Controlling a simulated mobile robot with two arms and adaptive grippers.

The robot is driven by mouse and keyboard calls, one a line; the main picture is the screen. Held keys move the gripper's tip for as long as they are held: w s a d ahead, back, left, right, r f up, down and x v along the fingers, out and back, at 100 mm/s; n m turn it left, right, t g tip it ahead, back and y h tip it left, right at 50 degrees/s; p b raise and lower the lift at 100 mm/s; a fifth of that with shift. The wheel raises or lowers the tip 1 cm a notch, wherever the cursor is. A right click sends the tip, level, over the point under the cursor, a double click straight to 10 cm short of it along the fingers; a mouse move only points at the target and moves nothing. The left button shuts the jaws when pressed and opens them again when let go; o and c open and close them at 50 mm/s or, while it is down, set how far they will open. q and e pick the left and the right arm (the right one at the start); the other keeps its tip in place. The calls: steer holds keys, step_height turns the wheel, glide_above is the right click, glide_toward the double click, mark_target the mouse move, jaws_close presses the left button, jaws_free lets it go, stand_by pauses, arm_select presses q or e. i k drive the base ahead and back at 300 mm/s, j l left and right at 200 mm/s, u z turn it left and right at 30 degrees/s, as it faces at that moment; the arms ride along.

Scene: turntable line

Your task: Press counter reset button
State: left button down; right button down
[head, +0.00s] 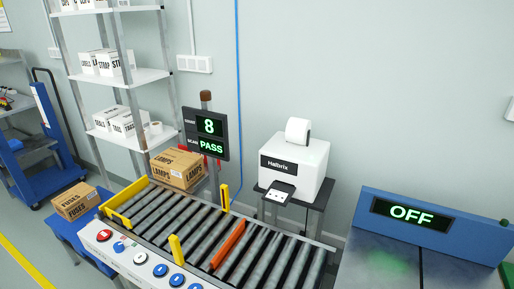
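A dark counter display (206,134) stands on a post behind the roller conveyor (205,240). It reads 8 with PASS lit below in green. A light control panel (128,265) runs along the conveyor's near side. The labels are too small to read, so I cannot tell which is the counter reset button. The panel's near right part is cut off by the lower picture edge. Neither of my grippers is in view.
A LAMPS carton (178,168) sits at the conveyor's far end. A FUSES carton (75,201) is at the left. A white Halbrix printer (294,163) stands behind the conveyor. A blue-framed station (435,222) at right reads OFF. Shelves (130,77) and a blue cart (58,180) are left.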

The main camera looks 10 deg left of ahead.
mark_target(140, 258)
steer(key=u, duration=1.25)
steer(key=i+j+z, duration=0.15)
steer(key=j, duration=0.2)
steer(key=i+j+z, duration=0.1)
steer(key=j, duration=0.25)
steer(key=i+j+z, duration=0.15)
steer(key=j, duration=0.25)
steer(key=i+j+z, duration=0.1)
steer(key=j, duration=0.3)
steer(key=i+j+z, duration=0.15)
steer(key=j, duration=0.25)
steer(key=i+j+z, duration=0.15)
steer(key=j, duration=0.25)
